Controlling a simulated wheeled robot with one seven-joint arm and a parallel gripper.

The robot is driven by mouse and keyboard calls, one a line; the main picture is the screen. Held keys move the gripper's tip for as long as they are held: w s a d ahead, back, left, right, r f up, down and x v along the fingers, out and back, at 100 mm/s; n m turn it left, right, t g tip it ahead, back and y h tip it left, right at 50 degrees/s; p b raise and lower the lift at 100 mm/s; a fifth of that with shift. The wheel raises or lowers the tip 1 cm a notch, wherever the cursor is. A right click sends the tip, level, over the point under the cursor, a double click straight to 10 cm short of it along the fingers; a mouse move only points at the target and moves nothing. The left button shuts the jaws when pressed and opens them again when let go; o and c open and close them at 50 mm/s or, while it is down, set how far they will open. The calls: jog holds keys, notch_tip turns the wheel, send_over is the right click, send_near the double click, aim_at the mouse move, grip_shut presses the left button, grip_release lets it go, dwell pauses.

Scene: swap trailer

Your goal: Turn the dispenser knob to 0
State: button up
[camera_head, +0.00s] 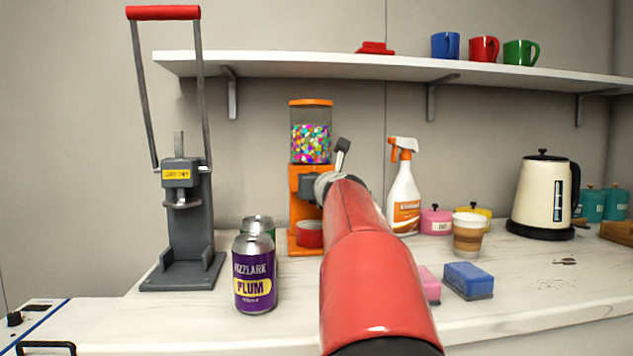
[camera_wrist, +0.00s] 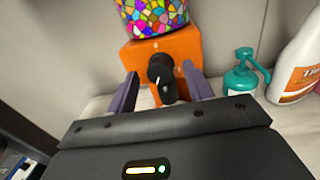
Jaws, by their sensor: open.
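The orange candy dispenser (camera_head: 303,183) stands on the counter against the wall, with a clear jar of colourful candies on top. Its orange body (camera_wrist: 190,48) also shows in the wrist view. The black dispenser knob (camera_wrist: 161,72) is on the front of that body, with a small white pointer mark on it. In the wrist view my gripper (camera_wrist: 161,90) is open, with one purple finger on each side of the knob. I cannot tell whether either finger touches it. In the head view my red arm hides part of the dispenser and the knob.
A purple can (camera_head: 255,275) stands left of my arm, with a green can (camera_head: 257,223) behind it. A grey press (camera_head: 180,230) is further left. A spray bottle (camera_head: 404,195), paper cup (camera_head: 468,236) and blue sponge (camera_head: 467,279) are to the right. A shelf (camera_head: 300,66) hangs above.

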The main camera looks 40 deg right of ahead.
jog(key=c, duration=1)
jog(key=shift+o, duration=0.2)
jog(key=shift+n, duration=0.3)
jog(key=n+p, duration=0.1)
jog(key=n, duration=0.5)
jog(key=shift+a+r+g+p, duration=0.1)
jog(key=shift+r+g+p, duration=0.05)
jog(key=shift+g+p, duration=0.2)
jog(key=shift+n, duration=0.4)
jog(key=o, duration=1)
jog(key=shift+c, duration=0.2)
